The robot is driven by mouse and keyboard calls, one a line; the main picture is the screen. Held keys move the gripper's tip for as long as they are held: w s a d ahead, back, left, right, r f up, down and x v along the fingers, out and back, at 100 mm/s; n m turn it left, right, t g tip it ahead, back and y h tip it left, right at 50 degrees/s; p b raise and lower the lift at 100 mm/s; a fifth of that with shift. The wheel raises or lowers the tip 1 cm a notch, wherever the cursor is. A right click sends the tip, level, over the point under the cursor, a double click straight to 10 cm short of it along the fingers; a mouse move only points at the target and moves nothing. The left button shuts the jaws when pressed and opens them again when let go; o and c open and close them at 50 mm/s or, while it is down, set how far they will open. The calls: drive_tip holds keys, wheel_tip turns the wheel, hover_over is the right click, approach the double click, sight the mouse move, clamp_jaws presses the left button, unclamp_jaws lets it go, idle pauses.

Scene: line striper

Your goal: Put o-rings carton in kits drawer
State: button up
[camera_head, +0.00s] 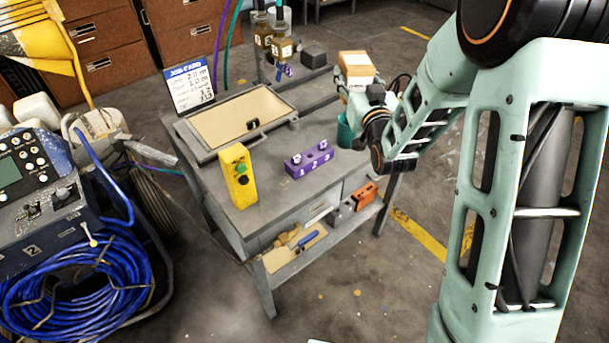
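A small cardboard carton (356,58) with a brown top and paler side is at the far right of the grey workbench (272,205). I take it to be the o-rings carton; its label is too small to read. My gripper (352,86) is at the carton's lower part, with finger parts at its sides, and appears shut on it, near the bench's right edge. The contact is partly hidden.
On the bench are a framed tray (207,138), a yellow button box (238,176), a purple block (309,160) and a teal cup (346,131). An orange box (365,195) sits on the lower shelf. Blue hose (75,290) lies left. Floor in front is clear.

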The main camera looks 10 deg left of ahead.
drive_tip(key=s+a+f+n+g+y+b, duration=0.1)
drive_tip(key=a+f+n+g+y+b, duration=0.25)
drive_tip(key=a, duration=0.55)
drive_tip(key=s+a+f+n+y+b, duration=0.1)
drive_tip(key=a+f+y+b, duration=0.1)
drive_tip(key=a+f+b, duration=0.45)
drive_tip(key=s+a+f+n+g+y+b, duration=0.25)
drive_tip(key=a+b, duration=0.25)
drive_tip(key=a, duration=0.7)
drive_tip(key=b, duration=0.2)
hover_over(283, 187)
drive_tip(key=shift+t, duration=0.4)
drive_tip(key=f, duration=1)
drive_tip(key=shift+w+a, duration=0.2)
drive_tip(key=shift+a, duration=0.05)
drive_tip(key=shift+s+d+f, duration=0.15)
drive_tip(key=shift+f, duration=1.55)
drive_tip(key=shift+f+b, duration=0.1)
drive_tip(key=shift+b, duration=0.25)
drive_tip(key=o, duration=1)
drive_tip(key=shift+f, duration=0.1)
drive_tip(key=shift+c, duration=0.2)
drive_tip(key=shift+o, duration=0.9)
